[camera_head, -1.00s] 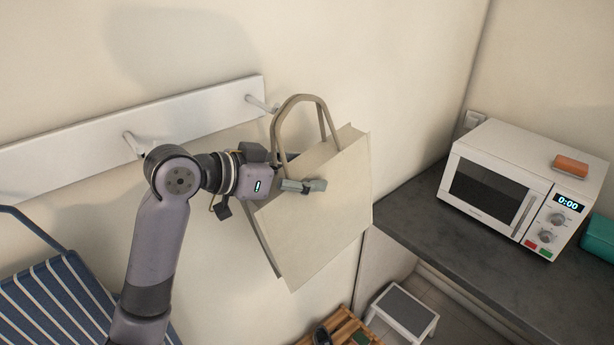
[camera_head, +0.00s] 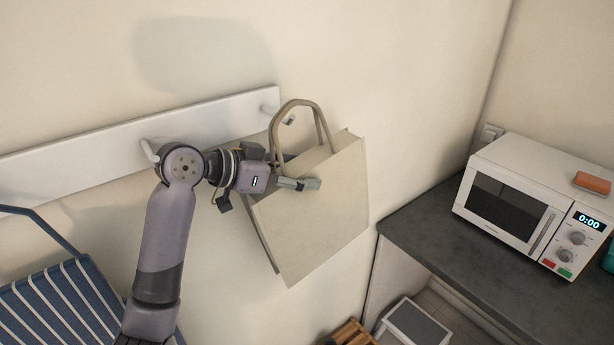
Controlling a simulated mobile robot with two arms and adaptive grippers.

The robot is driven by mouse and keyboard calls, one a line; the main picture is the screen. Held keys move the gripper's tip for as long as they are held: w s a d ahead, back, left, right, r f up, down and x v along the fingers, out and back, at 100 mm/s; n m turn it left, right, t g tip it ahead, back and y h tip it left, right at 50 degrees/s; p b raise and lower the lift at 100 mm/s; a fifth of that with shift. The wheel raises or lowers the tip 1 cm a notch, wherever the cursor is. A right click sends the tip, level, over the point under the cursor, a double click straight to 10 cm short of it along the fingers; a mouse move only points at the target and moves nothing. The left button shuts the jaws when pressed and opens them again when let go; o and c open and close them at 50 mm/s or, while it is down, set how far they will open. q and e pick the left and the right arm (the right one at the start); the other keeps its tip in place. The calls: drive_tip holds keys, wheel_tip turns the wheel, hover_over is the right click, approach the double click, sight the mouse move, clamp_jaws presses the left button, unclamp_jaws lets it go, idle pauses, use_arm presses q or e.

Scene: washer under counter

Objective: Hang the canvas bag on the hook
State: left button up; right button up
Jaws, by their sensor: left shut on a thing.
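The canvas bag (camera_head: 320,205) is cream and boxy, with beige looped handles (camera_head: 297,102) standing up from its top. It hangs tilted in front of the wall. My left gripper (camera_head: 288,172) is shut on the bag's upper left edge, just below the handles. A pale rail (camera_head: 70,155) on the wall carries a hook (camera_head: 287,120) near its right end. In this view the hook tip shows inside the handle loop, but I cannot tell whether the loop is around it or in front of it. My right gripper is not in view.
Another hook (camera_head: 148,150) on the rail is partly behind my left arm. A blue striped bag (camera_head: 62,300) is at lower left. A white microwave (camera_head: 530,205) stands on the dark counter (camera_head: 430,240) at right. A step stool (camera_head: 415,325) is below.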

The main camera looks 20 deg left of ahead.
use_arm(q)
drive_tip(key=shift+w+a+r, duration=0.2)
drive_tip(key=shift+w+a, duration=0.45)
drive_tip(key=shift+a, duration=0.25)
drive_tip(key=shift+w+a+f+b, duration=0.15)
drive_tip(key=shift+a+f+b, duration=0.2)
drive_tip(key=shift+a+f, duration=0.25)
drive_tip(key=shift+f, duration=0.05)
drive_tip(key=shift+s+f+b, duration=0.2)
drive_tip(key=shift+f+b, duration=0.05)
drive_tip(key=shift+b, duration=0.1)
drive_tip(key=shift+f, duration=0.25)
